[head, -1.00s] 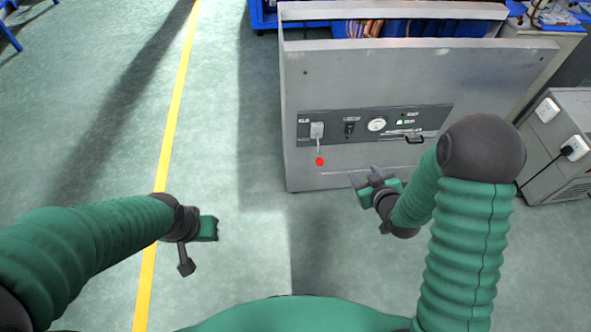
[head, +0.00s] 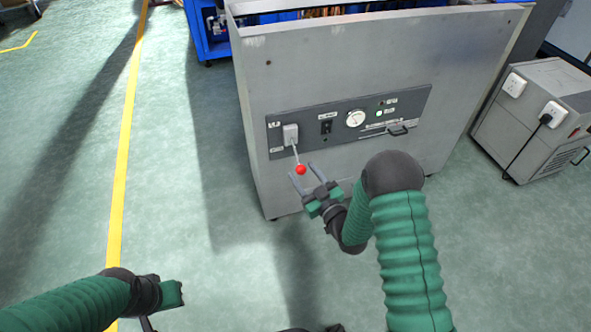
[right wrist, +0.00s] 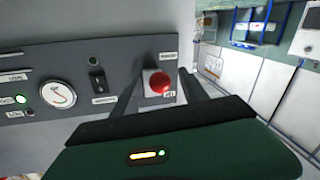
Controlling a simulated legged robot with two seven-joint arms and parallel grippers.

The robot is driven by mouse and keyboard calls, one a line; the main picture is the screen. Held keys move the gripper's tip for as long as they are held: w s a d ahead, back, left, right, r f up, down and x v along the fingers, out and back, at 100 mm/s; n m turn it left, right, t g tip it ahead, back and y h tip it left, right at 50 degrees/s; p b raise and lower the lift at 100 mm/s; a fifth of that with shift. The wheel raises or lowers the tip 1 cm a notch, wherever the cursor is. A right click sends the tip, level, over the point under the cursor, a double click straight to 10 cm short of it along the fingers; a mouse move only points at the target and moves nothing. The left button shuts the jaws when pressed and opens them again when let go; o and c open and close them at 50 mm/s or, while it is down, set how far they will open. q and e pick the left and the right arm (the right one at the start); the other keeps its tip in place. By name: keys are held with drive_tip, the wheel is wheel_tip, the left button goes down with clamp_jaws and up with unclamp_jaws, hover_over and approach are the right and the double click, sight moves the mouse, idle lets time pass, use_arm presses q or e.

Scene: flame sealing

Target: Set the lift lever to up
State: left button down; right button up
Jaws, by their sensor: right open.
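The lift lever (head: 296,154) is a thin rod with a red ball knob (head: 301,169), hanging down from a pale switch block (head: 290,134) at the left end of the control panel. My right gripper (head: 301,173) is open, its two fingers pointing up at the panel, one on each side of the knob. In the right wrist view the red knob (right wrist: 159,82) shows between the spread fingers; I cannot tell whether either touches it.
The grey machine cabinet (head: 375,55) carries the dark panel (head: 340,140), with a black switch (head: 326,127), a round gauge (head: 355,118) and a handle (head: 398,131). A smaller grey unit (head: 540,120) with a black cable stands at right.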

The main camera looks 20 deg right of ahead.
sight(297, 157)
use_arm(q)
drive_tip(key=shift+s+b+x, duration=0.25)
drive_tip(key=shift+b+x, duration=0.45)
drive_tip(key=shift+x, duration=0.35)
use_arm(e)
drive_tip(key=x, duration=0.5)
drive_tip(key=shift+w, duration=0.1)
use_arm(q)
drive_tip(key=shift+f, duration=0.1)
use_arm(e)
drive_tip(key=shift+c, duration=0.2)
clamp_jaws()
